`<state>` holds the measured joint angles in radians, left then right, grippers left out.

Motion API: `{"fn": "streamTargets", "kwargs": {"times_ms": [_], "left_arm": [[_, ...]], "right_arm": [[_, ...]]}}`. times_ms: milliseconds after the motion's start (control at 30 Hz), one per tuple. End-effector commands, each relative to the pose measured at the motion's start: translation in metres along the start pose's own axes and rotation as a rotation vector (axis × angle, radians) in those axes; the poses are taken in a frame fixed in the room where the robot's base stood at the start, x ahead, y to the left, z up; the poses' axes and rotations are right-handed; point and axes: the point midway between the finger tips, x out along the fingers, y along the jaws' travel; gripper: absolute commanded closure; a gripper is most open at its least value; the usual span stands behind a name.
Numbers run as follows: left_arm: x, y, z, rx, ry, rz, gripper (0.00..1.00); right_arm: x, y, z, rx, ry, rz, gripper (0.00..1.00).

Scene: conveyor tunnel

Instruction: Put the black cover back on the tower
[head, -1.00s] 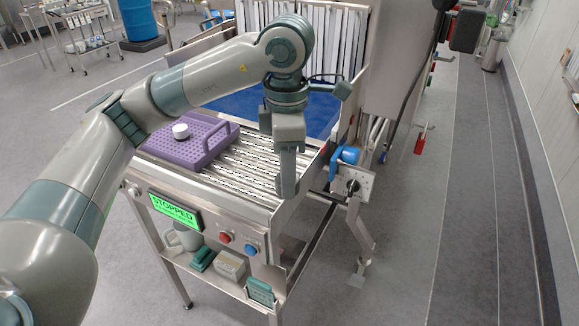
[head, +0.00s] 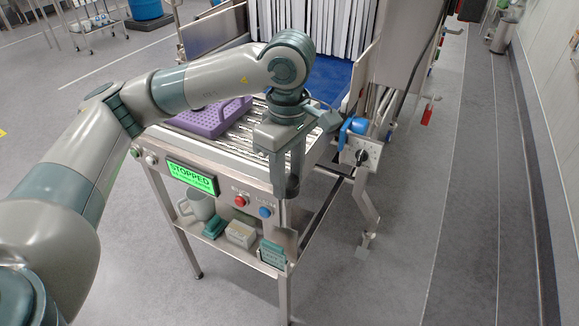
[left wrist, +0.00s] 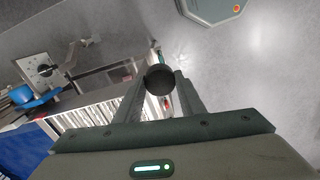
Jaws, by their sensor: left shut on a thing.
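My left gripper (head: 290,190) points down at the front right corner of the conveyor in the head view. In the left wrist view, its two fingers (left wrist: 160,95) are shut on a small round black cover (left wrist: 160,79), held between the fingertips. I cannot pick out the tower in either view. My right gripper is not in view.
The roller conveyor (head: 245,137) carries a purple tray (head: 215,120). A green STOPPED display (head: 191,178) and red (head: 241,201) and blue (head: 265,212) buttons sit on its front. A lower shelf holds a mug (head: 197,207) and small boxes (head: 241,233). Floor at right is clear.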

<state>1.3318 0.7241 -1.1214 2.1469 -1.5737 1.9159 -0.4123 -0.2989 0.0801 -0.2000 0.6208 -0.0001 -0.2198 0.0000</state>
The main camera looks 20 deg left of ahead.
Motion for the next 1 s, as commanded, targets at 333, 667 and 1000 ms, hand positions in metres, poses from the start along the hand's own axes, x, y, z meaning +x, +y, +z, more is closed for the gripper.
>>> {"fn": "streamTargets", "kwargs": {"times_ms": [333,667,1000], "left_arm": [[0.044,-0.016,0.001,0.602,0.0,-0.003,1.0],[0.081,-0.034,0.002,1.153,-0.007,-0.001,1.0],[0.092,-0.04,0.003,1.35,-0.01,0.003,1.0]], "right_arm": [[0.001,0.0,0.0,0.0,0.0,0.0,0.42],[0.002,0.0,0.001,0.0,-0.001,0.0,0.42],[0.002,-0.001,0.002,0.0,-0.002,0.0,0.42]]}}
